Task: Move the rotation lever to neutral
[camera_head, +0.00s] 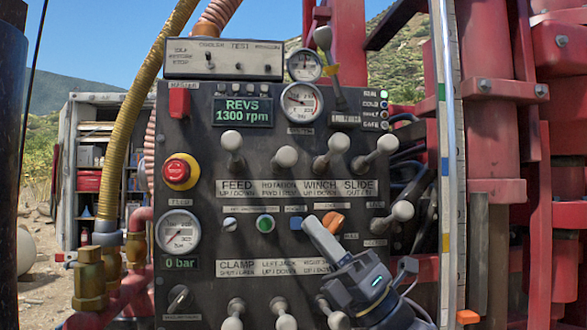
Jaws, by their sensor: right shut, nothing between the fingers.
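The rotation lever (286,157) has a pale round knob and stands above the ROTATION FWD/REV label on the dark control panel (205,215). Its knob sits somewhat lower than the feed lever (231,141) to its left and the winch lever (338,143) to its right. My right gripper (314,225) is in front of the panel, below and right of the rotation lever and apart from it. Its fingers are shut with nothing between them, pointing up and left. It hides part of the lower panel labels. My left gripper is not in view.
The slide lever (387,146) and another side lever (402,211) stand at the panel's right. A red emergency button (177,171) is at left. An orange knob (333,220) is close beside my right fingertips. Several lower levers line the bottom. Red machinery stands at right.

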